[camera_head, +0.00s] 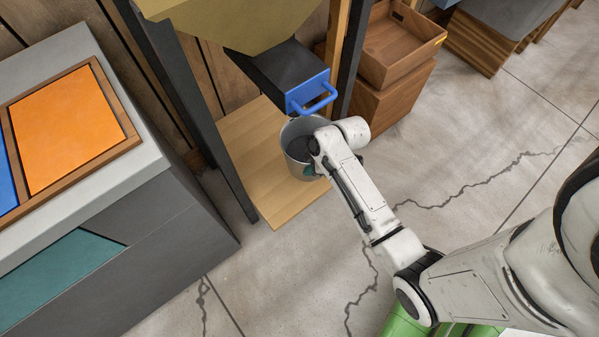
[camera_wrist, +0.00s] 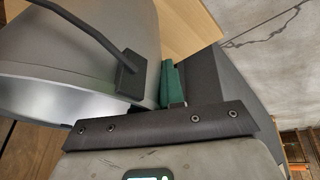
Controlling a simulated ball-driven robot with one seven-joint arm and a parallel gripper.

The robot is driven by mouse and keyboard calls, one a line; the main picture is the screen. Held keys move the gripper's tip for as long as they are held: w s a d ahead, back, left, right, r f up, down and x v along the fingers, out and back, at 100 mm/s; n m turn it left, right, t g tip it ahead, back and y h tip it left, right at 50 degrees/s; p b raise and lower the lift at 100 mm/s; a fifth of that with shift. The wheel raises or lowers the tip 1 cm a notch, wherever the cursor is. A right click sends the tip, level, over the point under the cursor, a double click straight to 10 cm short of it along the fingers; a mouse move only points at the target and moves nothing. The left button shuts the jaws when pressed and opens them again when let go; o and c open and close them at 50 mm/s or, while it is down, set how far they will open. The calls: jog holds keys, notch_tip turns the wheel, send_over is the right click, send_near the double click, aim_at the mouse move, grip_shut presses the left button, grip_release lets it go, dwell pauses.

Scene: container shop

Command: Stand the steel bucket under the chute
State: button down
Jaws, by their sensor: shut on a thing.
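The steel bucket (camera_head: 291,140) is grey and open-topped, and looks roughly upright. It is over the wooden base board (camera_head: 262,190), just below the dark chute (camera_head: 284,67) with its blue handle (camera_head: 312,95). I cannot tell whether its bottom touches the board. My gripper (camera_head: 311,170) is shut on the bucket's near right side, mostly hidden by my wrist. In the wrist view the bucket's wall (camera_wrist: 60,50) fills the left, with a dark handle and its mount (camera_wrist: 131,75). A green finger pad (camera_wrist: 172,85) of my gripper is against the bucket; the other finger is hidden.
A dark post (camera_head: 190,100) stands left of the board and another post (camera_head: 348,50) right of it. Wooden crates (camera_head: 400,45) stand at the right. A grey counter (camera_head: 150,255) with orange and blue panels is at left. The cracked concrete floor is open at the right.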

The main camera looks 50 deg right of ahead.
aim_at(299, 173)
jog(key=w+f, duration=0.1)
jog(key=w+a+f+b, duration=0.1)
jog(key=f, duration=0.1)
jog(key=shift+w+f, duration=0.2)
jog(key=shift+w, duration=0.15)
jog(key=shift+w+f+b, duration=0.15)
jog(key=shift+f+b, duration=0.45)
jog(key=shift+f, duration=1.05)
jog(key=c, duration=1.2)
grip_release()
jog(key=shift+a+f, duration=0.1)
jog(key=shift+c, duration=0.2)
jog(key=p+v, duration=0.4)
jog(key=v, duration=0.8)
jog(key=s+a+r+m+g+h, duration=0.1)
jog(key=s+a+r+m, duration=0.3)
jog(key=s, duration=0.2)
jog(key=s+a+r+m+g+h, duration=0.1)
jog(key=s+a+r+m+g, duration=0.1)
jog(key=s+a+r+m, duration=0.1)
jog(key=s+a+m, duration=0.1)
jog(key=s+a, duration=0.1)
jog(key=s, duration=0.1)
jog(key=shift+a+r, duration=0.15)
jog(key=shift+r, duration=0.25)
